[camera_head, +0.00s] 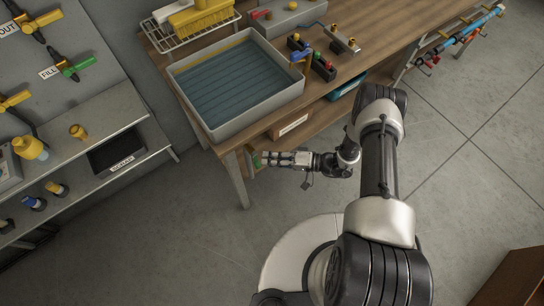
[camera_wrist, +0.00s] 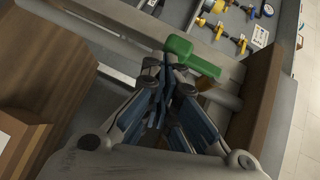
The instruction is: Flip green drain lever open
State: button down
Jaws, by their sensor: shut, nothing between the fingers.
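The green drain lever (camera_wrist: 194,56) shows in the wrist view just beyond my fingertips, a rounded hub with a bar pointing down to the right. It sits by a pale pipe. In the head view only a small green bit of it (camera_head: 257,160) shows at my fingertips, below the grey water basin (camera_head: 178,72). My gripper (camera_head: 268,158) is shut and empty, reaching left under the bench's front edge. In the wrist view my gripper (camera_wrist: 170,88) lies just short of the lever; I cannot tell whether they touch.
The wooden bench (camera_head: 155,45) overhangs beside my gripper, with a bench leg (camera_head: 236,180) to its left. A brown box (camera_wrist: 38,60) is left in the wrist view. A wall panel holds another green lever (camera_head: 75,66) labelled FILL.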

jog(key=shift+w+d, duration=0.1)
jog(key=shift+d, duration=0.05)
jog(key=d+b, duration=0.1)
jog(key=d, duration=1.2)
jog(key=shift+r, duration=0.1)
notch_tip(320, 180, up, 28)
jog(key=a+f+n+g+h, duration=0.1)
jog(key=n+g+h, duration=0.1)
jog(key=g+h, duration=0.4)
jog(key=s+d+r+m+t+h, duration=0.2)
jog(key=s+r+t+h, duration=0.5)
jog(key=s+r, duration=1)
jog(key=s+h, duration=0.2)
jog(key=shift+s+r+t, duration=0.25)
jog(key=shift+s+t, duration=0.05)
jog(key=shift+s, duration=0.05)
